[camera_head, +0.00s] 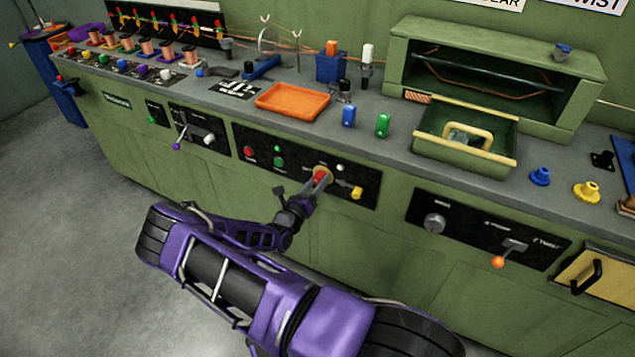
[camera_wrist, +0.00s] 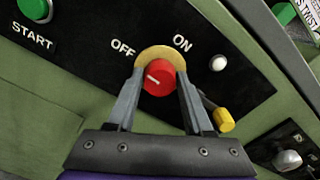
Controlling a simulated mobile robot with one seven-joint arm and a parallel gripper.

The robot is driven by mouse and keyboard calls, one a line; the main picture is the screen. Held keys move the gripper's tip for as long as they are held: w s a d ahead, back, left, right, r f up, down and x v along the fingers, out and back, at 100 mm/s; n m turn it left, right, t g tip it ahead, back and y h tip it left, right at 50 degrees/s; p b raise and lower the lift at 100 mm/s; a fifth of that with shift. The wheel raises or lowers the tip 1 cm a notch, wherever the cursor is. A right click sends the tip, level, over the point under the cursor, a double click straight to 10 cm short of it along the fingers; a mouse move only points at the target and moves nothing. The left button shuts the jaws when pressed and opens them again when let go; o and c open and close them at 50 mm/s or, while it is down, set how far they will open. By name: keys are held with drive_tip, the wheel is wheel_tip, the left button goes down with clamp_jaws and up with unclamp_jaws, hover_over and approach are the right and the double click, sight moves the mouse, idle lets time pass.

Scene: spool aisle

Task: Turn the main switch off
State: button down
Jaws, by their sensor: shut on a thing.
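The main switch is a red round knob (camera_wrist: 159,78) on a yellow base plate (camera_wrist: 160,55), set in a black panel. The words OFF and ON stand above it, OFF to the left and ON to the right. A white mark on the knob's face points up and left, to the OFF side. My gripper (camera_wrist: 158,88) has a finger on each side of the knob and is shut on it. In the head view the red knob (camera_head: 320,178) shows at the tip of my gripper (camera_head: 315,188), partly hidden by it.
A yellow handle (camera_wrist: 223,119) sticks out just right of the knob. A white button (camera_wrist: 217,63) and a green START button (camera_wrist: 34,8) are on the same panel. The bench top above holds an orange tray (camera_head: 292,102) and a green bin (camera_head: 465,145). The floor at left is clear.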

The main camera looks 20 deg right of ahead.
drive_tip(key=shift+n, duration=0.5)
drive_tip(key=shift+c, duration=1.4)
unclamp_jaws()
drive_tip(key=v, duration=1.7)
drive_tip(key=shift+p, duration=0.4)
drive_tip(key=shift+s+a, duration=0.15)
